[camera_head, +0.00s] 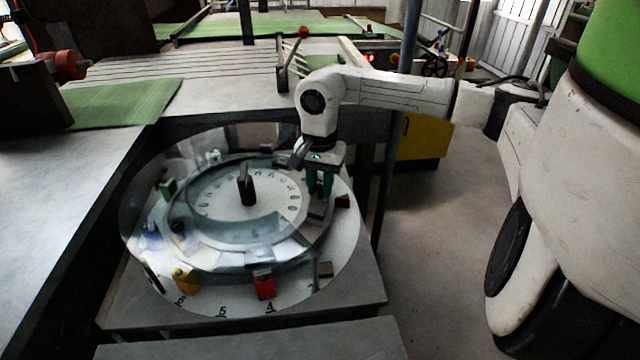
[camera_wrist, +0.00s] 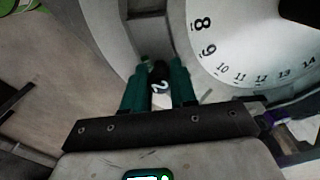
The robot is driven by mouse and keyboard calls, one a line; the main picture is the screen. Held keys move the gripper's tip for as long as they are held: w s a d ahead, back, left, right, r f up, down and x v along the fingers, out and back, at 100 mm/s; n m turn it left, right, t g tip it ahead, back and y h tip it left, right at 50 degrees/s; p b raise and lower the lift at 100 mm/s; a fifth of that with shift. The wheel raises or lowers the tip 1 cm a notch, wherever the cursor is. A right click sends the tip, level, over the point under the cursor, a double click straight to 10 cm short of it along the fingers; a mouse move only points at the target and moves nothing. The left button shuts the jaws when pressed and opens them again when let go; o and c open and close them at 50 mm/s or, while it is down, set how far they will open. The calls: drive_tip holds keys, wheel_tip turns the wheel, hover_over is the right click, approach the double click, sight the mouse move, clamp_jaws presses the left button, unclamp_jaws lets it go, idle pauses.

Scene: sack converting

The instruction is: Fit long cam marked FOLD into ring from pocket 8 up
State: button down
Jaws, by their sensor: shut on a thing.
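My gripper (camera_head: 319,192) has its teal fingers pointing down at the right side of the round dial (camera_head: 215,300). In the wrist view my gripper (camera_wrist: 158,72) is shut, and a grey block (camera_wrist: 148,32) lies between and beyond its fingertips. The block also shows below the fingers in the head view (camera_head: 317,211). No FOLD lettering is readable on it. A dark patch with a pale figure like 2 shows between the fingers. The raised inner ring (camera_head: 205,262) surrounds the numbered disc (camera_wrist: 222,55), where 8 to 14 are readable. Whether the block sits in the ring cannot be told.
Red (camera_head: 264,287), yellow (camera_head: 186,281), blue (camera_head: 151,238) and green (camera_head: 167,188) blocks stand around the dial, with a dark red one (camera_head: 343,201) and a grey-brown one (camera_head: 325,269) at right. A dark post (camera_head: 246,188) rises at its centre. A clear cover appears around the dial.

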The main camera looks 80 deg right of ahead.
drive_tip(key=shift+f+b, duration=0.35)
drive_tip(key=shift+f, duration=0.05)
drive_tip(key=c, duration=0.8)
unclamp_jaws()
drive_tip(key=shift+r, duration=0.15)
wheel_tip(320, 180, up, 10)
drive_tip(key=shift+r+b, duration=0.25)
drive_tip(key=shift+b, duration=0.05)
wheel_tip(320, 180, up, 7)
drive_tip(key=p, duration=0.4)
hover_over(320, 184)
